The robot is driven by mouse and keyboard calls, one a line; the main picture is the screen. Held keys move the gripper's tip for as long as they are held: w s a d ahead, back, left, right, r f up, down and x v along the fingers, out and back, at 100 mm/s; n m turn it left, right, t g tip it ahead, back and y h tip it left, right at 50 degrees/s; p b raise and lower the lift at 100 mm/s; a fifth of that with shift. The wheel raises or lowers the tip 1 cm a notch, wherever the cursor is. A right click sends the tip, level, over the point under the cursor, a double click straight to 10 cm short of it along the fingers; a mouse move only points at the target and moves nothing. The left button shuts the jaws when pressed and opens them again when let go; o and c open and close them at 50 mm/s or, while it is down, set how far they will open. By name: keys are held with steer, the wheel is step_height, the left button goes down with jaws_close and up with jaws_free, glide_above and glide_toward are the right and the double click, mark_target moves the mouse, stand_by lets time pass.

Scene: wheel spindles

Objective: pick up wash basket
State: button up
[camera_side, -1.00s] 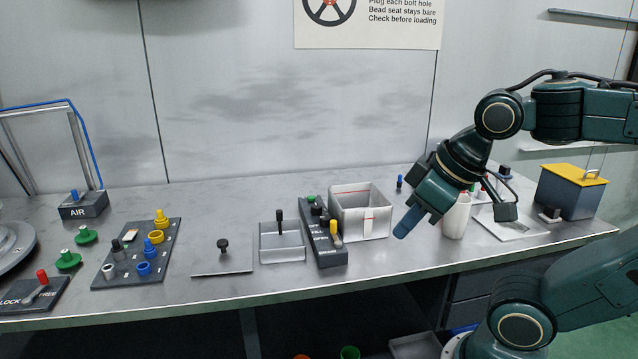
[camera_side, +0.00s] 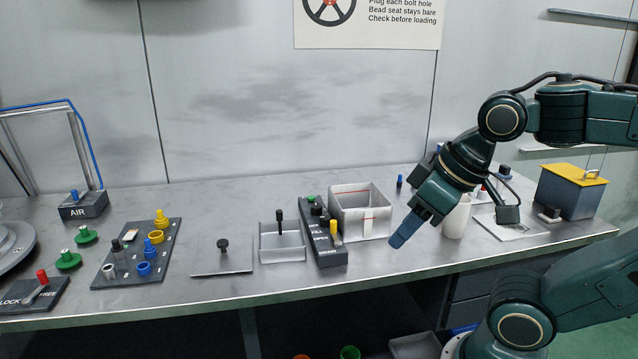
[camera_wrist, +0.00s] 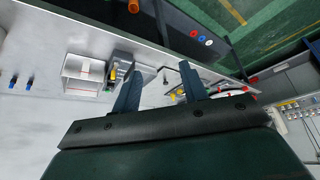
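A small grey open-topped basket with a black upright handle (camera_side: 282,246) stands on the bench in the side view; it looks like the wash basket. It stands left of a dark control block and a white open box. My gripper (camera_side: 404,232) is above the bench's front area, right of the white box and well apart from the basket, with its blue fingers pointing down and left. In the wrist view the two fingers (camera_wrist: 157,82) are spread with nothing between them. The basket is not clearly made out there.
The control block (camera_side: 324,240) with green and yellow knobs stands between the basket and the white box (camera_side: 361,212). A flat plate with a black knob (camera_side: 223,260) lies left of the basket. A white cup (camera_side: 457,219) is close to my gripper. The bench behind the basket is clear.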

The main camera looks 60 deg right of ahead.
steer(key=w+d+r+m+h, duration=0.1)
steer(key=w+d+r, duration=0.15)
steer(key=w, duration=0.75)
steer(key=w+d+r+m, duration=0.1)
steer(key=w+d, duration=0.3)
steer(key=w, duration=0.5)
steer(key=w+d+f+m, duration=0.1)
steer(key=w+d+f, duration=0.4)
steer(key=w, duration=0.4)
steer(key=w+d+f+m+g, duration=0.1)
steer(key=w+d+f, duration=0.4)
steer(key=w, duration=0.3)
steer(key=shift+w+d+f+h, duration=0.35)
steer(key=shift+d+h, duration=0.05)
steer(key=shift+d, duration=0.15)
glide_toward(280, 212)
steer(key=shift+x, duration=2.35)
